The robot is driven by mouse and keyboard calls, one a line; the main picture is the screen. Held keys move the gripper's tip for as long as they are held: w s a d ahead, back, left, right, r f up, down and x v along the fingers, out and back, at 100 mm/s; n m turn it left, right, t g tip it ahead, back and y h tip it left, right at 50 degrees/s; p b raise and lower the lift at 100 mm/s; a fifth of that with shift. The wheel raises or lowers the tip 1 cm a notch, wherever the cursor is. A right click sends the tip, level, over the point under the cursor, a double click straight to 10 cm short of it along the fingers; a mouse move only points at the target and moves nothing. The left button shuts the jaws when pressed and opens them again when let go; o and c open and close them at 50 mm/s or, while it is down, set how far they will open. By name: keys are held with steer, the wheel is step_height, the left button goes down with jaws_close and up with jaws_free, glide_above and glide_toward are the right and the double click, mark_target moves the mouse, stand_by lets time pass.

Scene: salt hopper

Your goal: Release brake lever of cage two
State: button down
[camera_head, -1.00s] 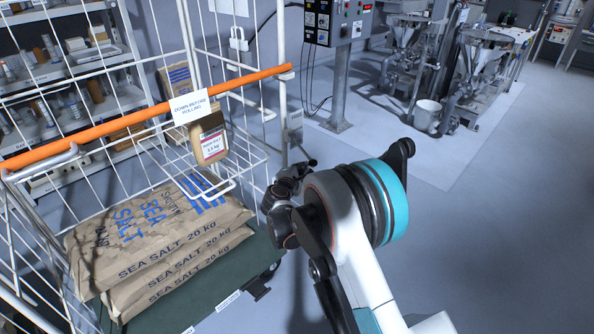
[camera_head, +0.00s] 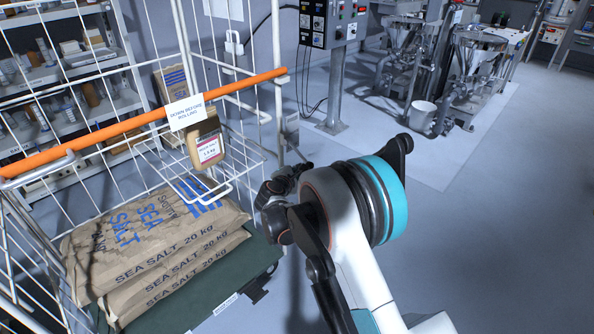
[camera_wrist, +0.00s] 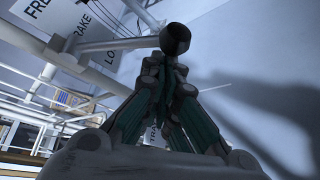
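My gripper (camera_wrist: 166,70) has its dark fingers with teal pads drawn together at the tips, and nothing clear shows between them. A black ball knob (camera_wrist: 175,38), apparently the brake lever's end, is right at the fingertips; I cannot tell whether they touch. A pale rod (camera_wrist: 120,43) runs left from the knob. Behind it a white plate (camera_wrist: 75,22) carries partly hidden words, "FRE", "RAKE" and "LO". In the head view, my gripper (camera_head: 284,183) is beside the front right corner post of the wire cage (camera_head: 279,90), and my wrist hides much of the lever area.
The cage holds stacked sea salt sacks (camera_head: 150,240) on a green base (camera_head: 240,285). An orange bar (camera_head: 130,123) with a hanging label crosses its front. A control box (camera_head: 330,22) on a post and machines (camera_head: 475,55) stand behind. Floor at right is clear.

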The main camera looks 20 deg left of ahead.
step_height(320, 180, up, 10)
steer(key=d+n+g+h+p, duration=0.1)
steer(key=n+g+h+p, duration=0.2)
steer(key=n+h+p, duration=0.1)
steer(key=shift+s+d+r+n+p, duration=0.15)
steer(key=shift+s+d+n+p, duration=0.2)
steer(key=shift+n+p, duration=0.5)
stand_by(0.6)
step_height(320, 180, down, 4)
steer(key=b, duration=0.3)
steer(key=a+p+v, duration=0.1)
steer(key=p+v, duration=0.3)
steer(key=v, duration=0.6)
steer(key=shift+s, duration=0.15)
